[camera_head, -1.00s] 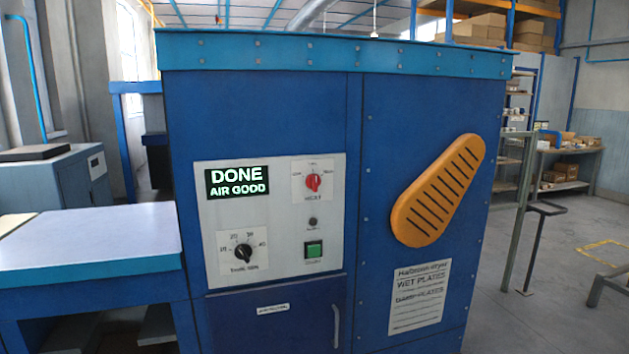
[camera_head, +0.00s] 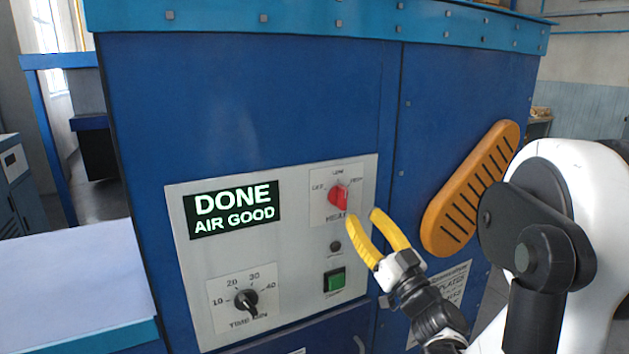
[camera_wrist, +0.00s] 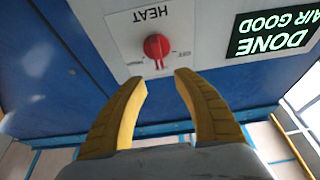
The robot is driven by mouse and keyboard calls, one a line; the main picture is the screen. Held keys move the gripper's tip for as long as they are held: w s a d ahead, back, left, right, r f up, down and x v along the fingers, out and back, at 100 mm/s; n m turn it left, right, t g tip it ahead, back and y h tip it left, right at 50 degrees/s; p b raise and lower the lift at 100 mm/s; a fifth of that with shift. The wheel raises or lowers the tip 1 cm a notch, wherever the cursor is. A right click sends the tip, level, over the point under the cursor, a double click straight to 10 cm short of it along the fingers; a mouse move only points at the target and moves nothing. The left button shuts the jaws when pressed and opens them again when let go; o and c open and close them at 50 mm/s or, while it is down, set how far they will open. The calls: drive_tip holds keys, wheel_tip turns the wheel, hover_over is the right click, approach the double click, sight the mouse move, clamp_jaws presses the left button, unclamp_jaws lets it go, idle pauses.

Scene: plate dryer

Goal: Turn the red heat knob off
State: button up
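The red heat knob (camera_head: 338,196) sits on a white label plate at the upper right of the grey control panel. Its pointer appears to face up toward the LOW mark, with OFF to the left and HIGH to the right. In the wrist view the knob (camera_wrist: 157,46) shows upside down, just beyond the fingertips. My gripper (camera_head: 363,215) has two yellow fingers, open and empty, just below and right of the knob in the head view. In the wrist view my gripper (camera_wrist: 162,77) has its fingers spread, apart from the knob.
A lit display (camera_head: 235,208) reads DONE AIR GOOD. A black timer knob (camera_head: 246,301), a green button (camera_head: 334,281) and a small dark round part (camera_head: 335,246) share the panel. An orange slotted guard (camera_head: 470,189) sticks out at right, close to my arm.

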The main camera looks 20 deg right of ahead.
sight(345, 190)
drive_tip(key=x, duration=1)
drive_tip(key=shift+s+r+b, duration=0.1)
drive_tip(key=shift+r+b, duration=0.05)
drive_tip(key=shift+b, duration=0.2)
clamp_jaws()
